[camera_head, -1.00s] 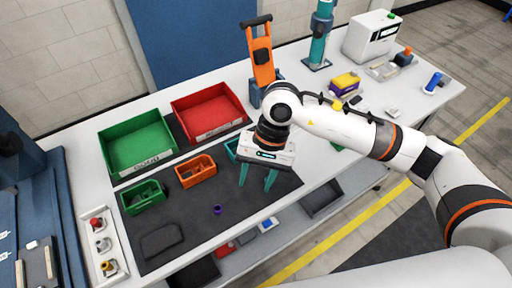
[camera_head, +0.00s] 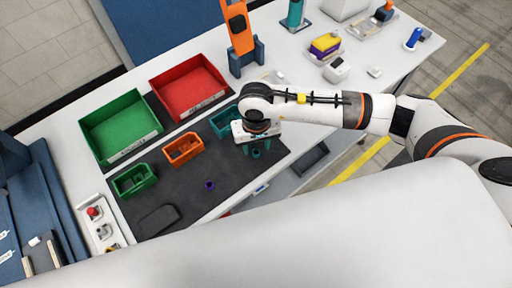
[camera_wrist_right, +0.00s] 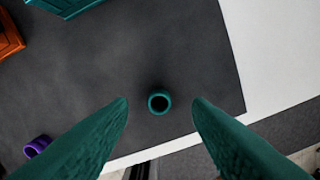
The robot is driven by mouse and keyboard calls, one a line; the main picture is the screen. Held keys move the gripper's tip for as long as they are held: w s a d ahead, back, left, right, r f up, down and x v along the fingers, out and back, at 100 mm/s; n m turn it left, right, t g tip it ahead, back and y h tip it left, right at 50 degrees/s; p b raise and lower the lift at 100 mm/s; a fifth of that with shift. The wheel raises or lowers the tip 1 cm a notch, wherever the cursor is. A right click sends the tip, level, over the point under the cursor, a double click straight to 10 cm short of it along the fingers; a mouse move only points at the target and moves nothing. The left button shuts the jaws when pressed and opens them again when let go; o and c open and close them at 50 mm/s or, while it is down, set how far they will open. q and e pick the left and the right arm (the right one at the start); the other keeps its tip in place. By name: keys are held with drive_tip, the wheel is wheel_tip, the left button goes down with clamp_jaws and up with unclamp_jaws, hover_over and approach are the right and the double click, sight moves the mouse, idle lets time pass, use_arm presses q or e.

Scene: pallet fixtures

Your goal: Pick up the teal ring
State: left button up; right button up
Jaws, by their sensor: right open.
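The teal ring (camera_wrist_right: 159,102) stands on the dark mat (camera_wrist_right: 185,50), its round opening facing up in the right wrist view. In the head view the teal ring (camera_head: 256,154) shows small below my right gripper (camera_head: 257,149). My right gripper is open and points down, its two teal fingers on either side of the ring in the wrist picture. The ring appears between the fingertips, with visible space on both sides. I cannot tell how far the fingertips are above the mat. My left gripper is not in view.
A purple ring (camera_head: 209,185) lies on the mat. Small teal (camera_head: 225,122), orange (camera_head: 184,149) and green (camera_head: 134,180) bins stand behind, with large green (camera_head: 122,126) and red (camera_head: 188,93) trays farther back. The table's front edge is close to the ring.

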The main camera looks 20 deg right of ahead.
drive_tip(key=shift+f, duration=1.3)
clamp_jaws()
drive_tip(key=shift+r, duration=0.1)
